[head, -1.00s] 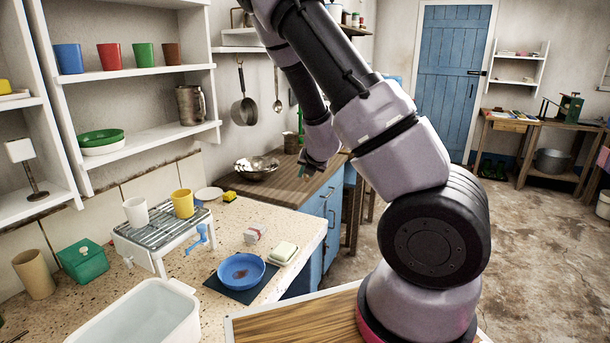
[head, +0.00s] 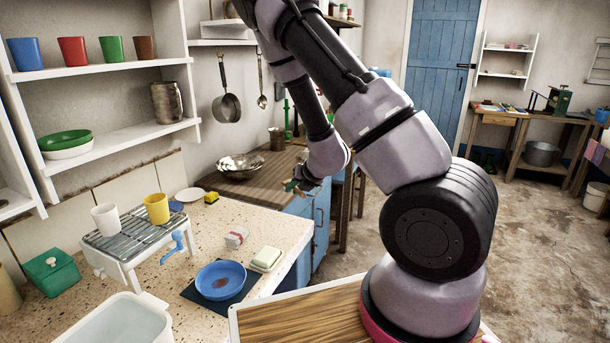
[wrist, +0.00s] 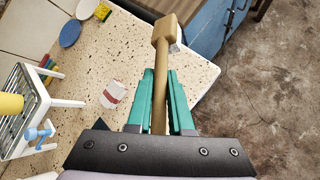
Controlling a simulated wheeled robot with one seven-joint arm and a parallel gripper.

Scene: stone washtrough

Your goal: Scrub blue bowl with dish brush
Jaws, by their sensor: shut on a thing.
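The blue bowl (head: 220,284) sits on a dark mat (head: 190,292) on the speckled counter, with a brown stain inside it. It is not seen in the wrist view. My gripper (head: 294,187) is beyond and to the right of the bowl, up near the counter's far right corner. In the wrist view its teal fingers (wrist: 160,100) are shut on the tan handle of the dish brush (wrist: 165,30). The brush's block-shaped end points away from my gripper. Its bristles cannot be made out.
A soap dish (head: 266,259) and a small white-and-red box (head: 236,237) stand near the bowl. A rack (head: 135,236) holds a white and a yellow cup. A pale basin (head: 125,325) is at the front left. A metal bowl (head: 240,165) sits on the wooden counter behind.

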